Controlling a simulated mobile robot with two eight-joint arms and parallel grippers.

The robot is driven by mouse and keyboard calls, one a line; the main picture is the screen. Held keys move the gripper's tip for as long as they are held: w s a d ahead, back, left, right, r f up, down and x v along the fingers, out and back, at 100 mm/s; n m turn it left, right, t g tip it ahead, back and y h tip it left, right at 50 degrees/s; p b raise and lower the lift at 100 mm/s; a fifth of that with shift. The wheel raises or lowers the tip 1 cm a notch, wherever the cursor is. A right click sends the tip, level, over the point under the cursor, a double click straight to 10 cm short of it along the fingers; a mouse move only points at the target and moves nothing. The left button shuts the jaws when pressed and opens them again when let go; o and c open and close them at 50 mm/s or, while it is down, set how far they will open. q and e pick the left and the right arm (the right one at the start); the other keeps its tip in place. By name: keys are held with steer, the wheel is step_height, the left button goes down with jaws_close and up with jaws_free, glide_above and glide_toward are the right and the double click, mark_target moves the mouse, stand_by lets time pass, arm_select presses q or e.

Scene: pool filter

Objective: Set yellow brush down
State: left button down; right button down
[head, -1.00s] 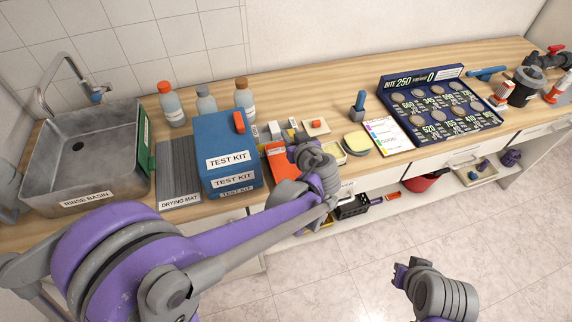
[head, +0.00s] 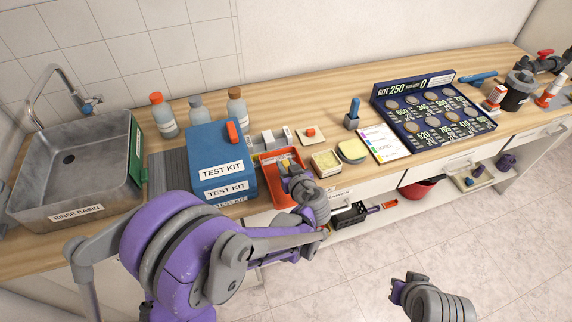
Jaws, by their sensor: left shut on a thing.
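My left gripper (head: 287,168) is over the orange tray (head: 268,160) on the counter, just right of the blue test kit box (head: 222,165). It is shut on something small. A bit of yellow shows at its fingertips, which I take for the yellow brush (head: 284,163); the gripper hides most of it. I cannot tell whether the brush touches the tray. My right gripper (head: 398,290) is low over the floor at the right, away from the counter; its jaw opening is not clear.
Right of the tray lie a yellowish box (head: 326,163) and a round sponge-like pad (head: 352,151). A blue-handled thing (head: 353,113) stands behind them. Bottles (head: 163,115) stand behind the test kit. The rinse basin (head: 75,175) is at left, the dark-blue coin board (head: 435,115) at right.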

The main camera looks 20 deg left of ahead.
arm_select(q)
steer(key=c, duration=0.7)
jaws_free()
steer(key=shift+o, duration=0.2)
steer(key=v, duration=1.2)
steer(key=s+a+f+m+g+h, duration=0.2)
steer(key=s+a+m+g, duration=0.15)
steer(key=s+a, duration=0.45)
steer(key=s+f+m+g+h, duration=0.1)
steer(key=s+m+g+h, duration=0.1)
steer(key=s+h, duration=0.3)
steer(key=shift+s+a+f+m, duration=0.15)
steer(key=shift+s+m, duration=0.5)
steer(key=shift+s, duration=1.75)
